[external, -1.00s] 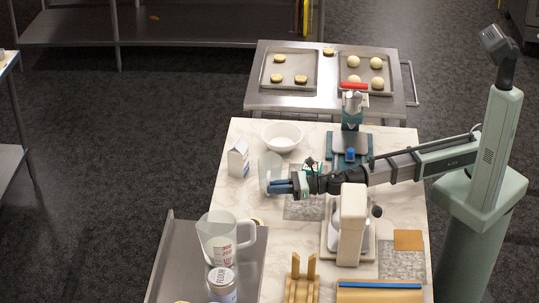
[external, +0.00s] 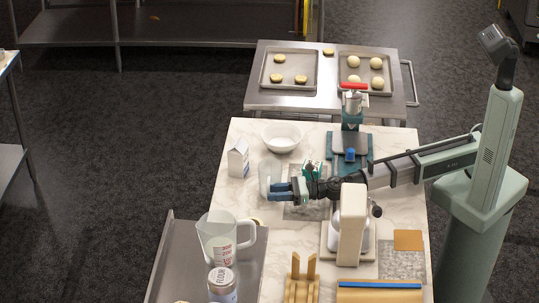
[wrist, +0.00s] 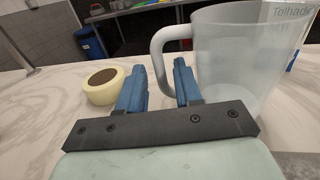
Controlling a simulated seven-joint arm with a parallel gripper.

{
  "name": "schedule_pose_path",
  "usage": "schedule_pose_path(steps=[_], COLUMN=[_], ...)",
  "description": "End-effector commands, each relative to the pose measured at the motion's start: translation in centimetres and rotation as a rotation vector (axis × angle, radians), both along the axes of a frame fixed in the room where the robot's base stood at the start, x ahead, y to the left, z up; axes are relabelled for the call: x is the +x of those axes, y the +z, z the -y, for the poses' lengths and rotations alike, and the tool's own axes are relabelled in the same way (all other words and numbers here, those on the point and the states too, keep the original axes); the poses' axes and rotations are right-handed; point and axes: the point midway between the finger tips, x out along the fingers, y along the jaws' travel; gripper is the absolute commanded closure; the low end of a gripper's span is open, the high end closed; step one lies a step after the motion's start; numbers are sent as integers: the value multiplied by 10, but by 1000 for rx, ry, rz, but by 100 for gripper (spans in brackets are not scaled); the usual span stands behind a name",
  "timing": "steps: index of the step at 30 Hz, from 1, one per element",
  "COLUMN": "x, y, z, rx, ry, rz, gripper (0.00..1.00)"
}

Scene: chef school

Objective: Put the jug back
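The clear, frosted jug (external: 265,174) stands on the marble table to the left of my gripper. In the wrist view the jug (wrist: 245,65) is upright, with its handle to the left. My gripper (external: 273,191) is open, and in the wrist view its two blue fingers (wrist: 160,85) are apart. The handle shows between and beyond the fingertips; the right finger overlaps its lower part. I cannot tell if a finger touches it. A second, larger jug (external: 216,238) with red print stands on the metal tray at the lower left.
A white carton (external: 238,158) and white bowl (external: 282,137) stand behind the clear jug. A cream ring-shaped item (wrist: 101,86) lies left of my fingers. A stand mixer (external: 351,225) is close to my arm. A flour jar (external: 222,285) stands by the larger jug.

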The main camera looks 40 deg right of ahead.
Motion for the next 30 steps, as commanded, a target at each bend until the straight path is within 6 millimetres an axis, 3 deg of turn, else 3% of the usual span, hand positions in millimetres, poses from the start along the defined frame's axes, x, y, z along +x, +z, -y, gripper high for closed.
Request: schedule_pose_path(steps=[13, 20, 30], x=[0, -16, -50], y=[3, 3, 3], z=[0, 24, 77], rx=[1, 0, 0], ry=[0, 1, 1], rz=[-1, 0, 0], gripper=[62, 62, 62])
